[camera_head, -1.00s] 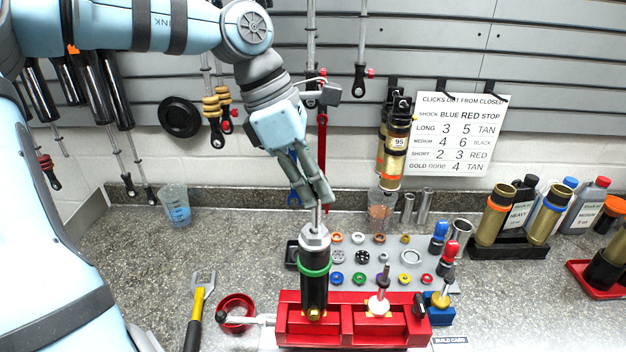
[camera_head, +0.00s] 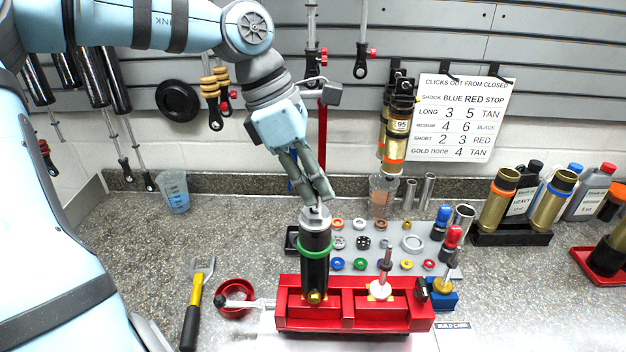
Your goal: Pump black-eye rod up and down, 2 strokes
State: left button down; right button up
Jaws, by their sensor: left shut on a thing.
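The black shock body (camera_head: 315,268) stands upright in the left bay of the red fixture (camera_head: 310,318). It has a green ring (camera_head: 316,250) around it and a silver cap (camera_head: 315,217) on top. My left gripper (camera_head: 318,190) is above the cap, its fingers pointing down and shut on the top of the rod. The fingertips are close over the cap, so little or no bare rod shows between them. The black eye is hidden by the fingers. My right gripper is not in view.
A grey tray of rings (camera_head: 385,285) lies behind the fixture. A white piece on a rod (camera_head: 380,290) stands in the right bay. A yellow-black wrench (camera_head: 196,305) and red dish (camera_head: 235,292) lie left. Bottles and gold shocks stand at right.

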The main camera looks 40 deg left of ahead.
pick_arm(q)
notch_tip(320, 180, up, 4)
jog(key=p, duration=0.3)
jog(key=shift+w+r, duration=0.1)
jog(key=shift+r, duration=0.7)
jog(key=shift+f, duration=0.15)
notch_tip(320, 180, down, 6)
jog(key=b, duration=0.4)
jog(key=shift+b, duration=0.4)
jog(key=c, duration=1.5)
grip_release()
jog(key=shift+d, duration=0.1)
jog(key=shift+c, duration=0.2)
